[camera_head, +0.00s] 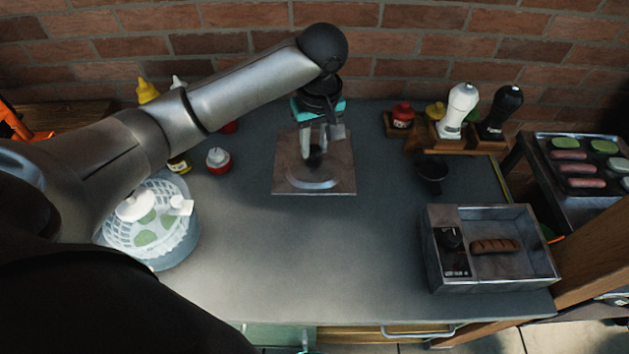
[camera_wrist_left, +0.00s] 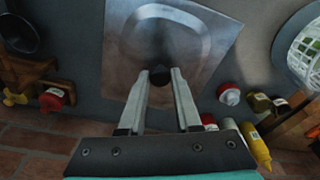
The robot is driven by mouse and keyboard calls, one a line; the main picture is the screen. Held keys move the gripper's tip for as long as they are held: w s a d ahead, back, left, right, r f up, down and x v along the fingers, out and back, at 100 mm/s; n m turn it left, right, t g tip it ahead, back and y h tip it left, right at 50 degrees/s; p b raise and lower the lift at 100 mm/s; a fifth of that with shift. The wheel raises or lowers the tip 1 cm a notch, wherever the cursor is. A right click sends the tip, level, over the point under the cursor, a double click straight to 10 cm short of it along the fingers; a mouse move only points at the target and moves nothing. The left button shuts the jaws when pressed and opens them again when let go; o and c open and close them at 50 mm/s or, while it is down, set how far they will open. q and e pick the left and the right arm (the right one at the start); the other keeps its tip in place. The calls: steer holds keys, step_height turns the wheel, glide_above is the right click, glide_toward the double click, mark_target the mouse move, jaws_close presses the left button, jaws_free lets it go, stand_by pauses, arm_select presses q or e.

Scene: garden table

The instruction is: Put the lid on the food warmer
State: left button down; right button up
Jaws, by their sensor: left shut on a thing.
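The lid (camera_head: 338,172) is a square metal plate with a raised middle and a dark knob. It lies at the back middle of the grey table in the head view. My left gripper (camera_head: 315,152) reaches down over it and is shut on the knob. In the left wrist view the fingers (camera_wrist_left: 160,76) close on the dark knob in the middle of the lid (camera_wrist_left: 207,35). I cannot tell whether the lid touches the table. The food warmer (camera_head: 543,268) is an open metal box at the front right, with a sausage (camera_head: 494,246) and a dial panel inside.
A salad spinner (camera_head: 188,244) stands at the left. A red-and-white bottle (camera_head: 218,160) is left of the lid. A dark cup (camera_head: 432,175) and a wooden rack (camera_head: 457,143) with bottles stand at the back right. The table between lid and warmer is clear.

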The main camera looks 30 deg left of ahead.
arm_select(q)
step_height(320, 180, down, 12)
steer(key=shift+f+b, duration=0.1)
steer(key=shift+b, duration=0.7)
steer(key=c, duration=1.1)
jaws_free()
steer(key=o, duration=0.5)
